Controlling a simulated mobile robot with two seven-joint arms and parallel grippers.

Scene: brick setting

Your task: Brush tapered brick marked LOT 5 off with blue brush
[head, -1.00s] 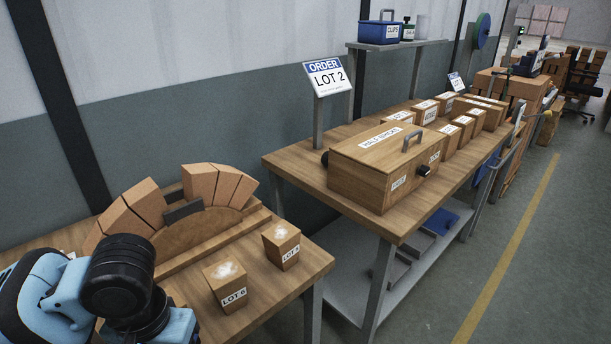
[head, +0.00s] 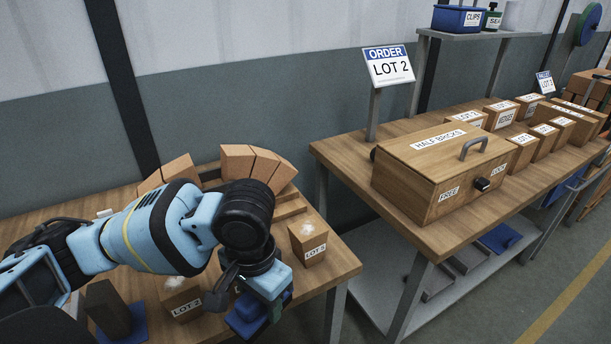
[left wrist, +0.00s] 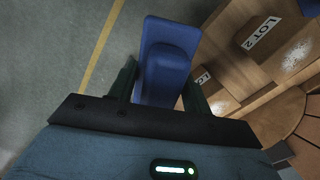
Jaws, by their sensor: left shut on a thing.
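My left gripper (head: 262,283) is shut on the blue brush (head: 245,318) and holds it near the table's front edge; the brush also fills the middle of the left wrist view (left wrist: 168,62). A tapered brick with a white dusty top (head: 309,240) stands right of the gripper, its label apparently reading LOT 5. A second dusty brick (head: 180,292) stands left of the gripper, partly covered by it; its label looks like LOT 2, but the digit is small. Both labelled bricks show right of the brush in the left wrist view. No brush contact with either brick is visible. My right gripper is out of view.
A brick arch (head: 255,165) stands behind my left arm. A dark block (head: 108,308) stands by a blue pad (head: 134,322) at lower left. A second table (head: 345,150) holds a half-bricks box (head: 440,165) and several labelled bricks.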

